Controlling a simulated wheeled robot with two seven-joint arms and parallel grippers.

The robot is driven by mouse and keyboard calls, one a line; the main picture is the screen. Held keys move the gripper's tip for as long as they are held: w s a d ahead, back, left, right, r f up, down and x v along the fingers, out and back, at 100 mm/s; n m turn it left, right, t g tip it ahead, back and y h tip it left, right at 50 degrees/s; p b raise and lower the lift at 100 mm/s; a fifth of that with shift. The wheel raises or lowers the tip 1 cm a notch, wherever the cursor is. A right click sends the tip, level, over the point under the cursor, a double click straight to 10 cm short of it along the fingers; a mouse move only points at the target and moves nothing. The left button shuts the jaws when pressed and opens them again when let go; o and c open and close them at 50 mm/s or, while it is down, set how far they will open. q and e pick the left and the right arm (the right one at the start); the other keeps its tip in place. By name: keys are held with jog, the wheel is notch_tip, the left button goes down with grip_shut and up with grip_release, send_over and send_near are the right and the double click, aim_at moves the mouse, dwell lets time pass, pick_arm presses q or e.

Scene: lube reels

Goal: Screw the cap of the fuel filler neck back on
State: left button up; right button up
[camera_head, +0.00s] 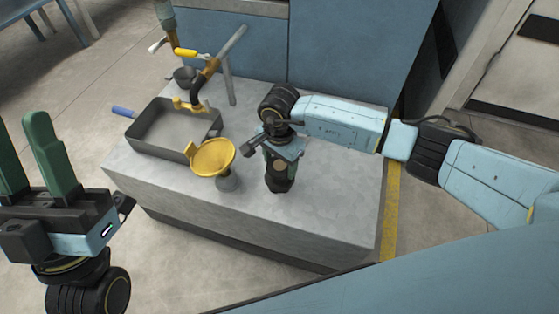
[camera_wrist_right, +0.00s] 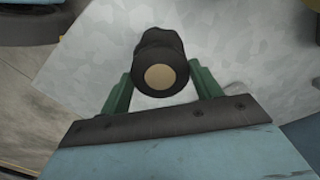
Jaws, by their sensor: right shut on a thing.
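My right gripper (camera_head: 279,168) points down at the bench, with its green fingers on either side of a dark, rounded piece (camera_head: 281,184) that has a tan disc on it. The right wrist view shows this dark piece (camera_wrist_right: 160,50) between the two fingers (camera_wrist_right: 160,88), its tan disc facing the camera. I cannot tell whether it is the cap alone or the cap on the filler neck, or whether it touches the bench. A yellow funnel (camera_head: 213,157) sits on a grey neck (camera_head: 228,182) to the left. My left gripper (camera_head: 24,135) is open and empty, off the bench's left side.
The grey bench (camera_head: 335,205) is clear to the right of the right gripper. A dark tray (camera_head: 165,150) with a blue handle (camera_head: 124,112) lies at left. A blue panel (camera_head: 350,45) closes the back.

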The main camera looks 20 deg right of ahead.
jog(key=shift+f+b, duration=0.5)
jog(key=shift+f, duration=0.1)
dwell(0.4)
jog(key=m+p, duration=0.1)
jog(key=m, duration=0.2)
jog(key=shift+r+p, duration=0.15)
jog(key=shift+p, duration=0.15)
jog(key=shift+m, duration=1.1)
jog(key=m+p, duration=0.2)
jog(key=m, duration=0.1)
jog(key=shift+m+p, duration=0.3)
jog(key=shift+m, duration=0.8)
